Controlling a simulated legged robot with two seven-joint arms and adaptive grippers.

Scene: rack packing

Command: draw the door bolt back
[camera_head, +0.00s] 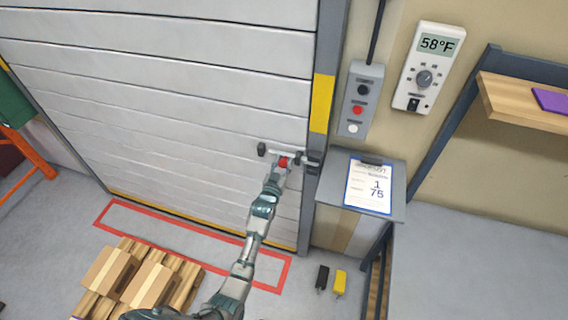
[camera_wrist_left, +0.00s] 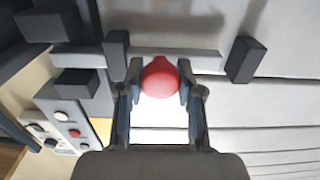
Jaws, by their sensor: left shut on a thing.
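The door bolt (camera_head: 268,151) is a grey bar lying across the right edge of the white slatted door (camera_head: 180,90), near the dark door frame. It has a red knob (camera_wrist_left: 160,77), seen in the left wrist view between my fingers. My left gripper (camera_head: 284,163) is shut on the red knob, with one finger on each side of it. Dark blocks stand along the bar in the wrist view, one left of the knob (camera_wrist_left: 116,54) and one to the right (camera_wrist_left: 245,60). My right gripper is not in view.
A grey button box (camera_head: 361,98) and a thermostat (camera_head: 423,67) hang on the wall at right. A shelf with a clipboard (camera_head: 369,187) juts out beside the door frame. Cardboard boxes on a pallet (camera_head: 140,278) stand on the floor at lower left.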

